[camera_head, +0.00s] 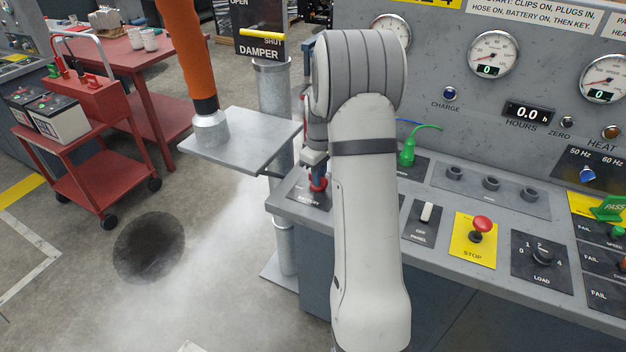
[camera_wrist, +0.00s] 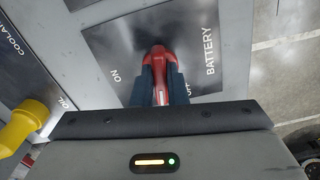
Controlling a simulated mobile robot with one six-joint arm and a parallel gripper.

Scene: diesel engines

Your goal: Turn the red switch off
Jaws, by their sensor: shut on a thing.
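The red switch (camera_head: 318,184) sits on the battery plate (camera_head: 308,199) at the left end of the console's sloping top. In the wrist view the red switch (camera_wrist: 158,62) stands between the two dark fingers of my gripper (camera_wrist: 160,82), which is shut on it. The plate reads ON to the left of the switch and OFF to the right, with BATTERY further right. The handle's exact setting is hard to tell, as the fingers hide its sides. In the head view my gripper (camera_head: 315,160) reaches down onto the switch, partly hidden by my arm.
A red stop button (camera_head: 481,225), a white panel switch (camera_head: 427,212) and a load knob (camera_head: 542,257) lie to the right on the console. A green plug (camera_head: 407,153) stands behind. A grey shelf (camera_head: 240,142) and damper pipe (camera_head: 273,90) are close on the left.

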